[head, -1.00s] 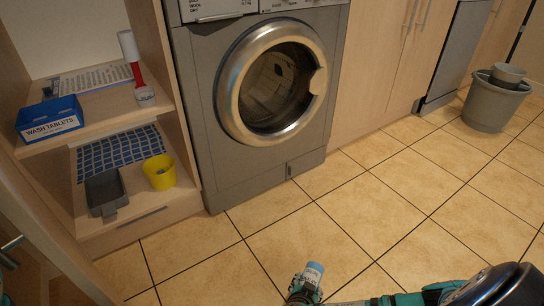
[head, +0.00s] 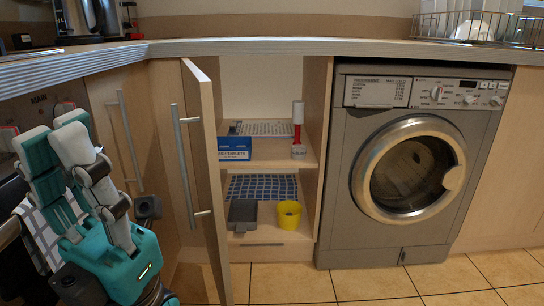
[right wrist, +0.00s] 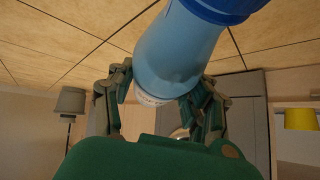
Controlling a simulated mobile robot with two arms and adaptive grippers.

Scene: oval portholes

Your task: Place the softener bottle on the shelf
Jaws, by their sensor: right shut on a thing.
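The softener bottle (right wrist: 180,50), light blue with a dark blue end, shows in the right wrist view. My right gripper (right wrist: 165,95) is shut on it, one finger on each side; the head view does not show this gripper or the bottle. In the head view, the shelf (head: 270,164) is inside an open cupboard left of the washing machine. A lower board (head: 265,236) lies under it. My left gripper (head: 55,145) is empty and open at the left, its fingers pointing up, apart from the cupboard.
The shelf holds a blue wash tablets box (head: 234,148) and a red and white item (head: 298,128). Below are a grey tray (head: 243,215) and a yellow cup (head: 289,214). The cupboard door (head: 207,170) stands open on the left. The washing machine (head: 415,165) borders the right.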

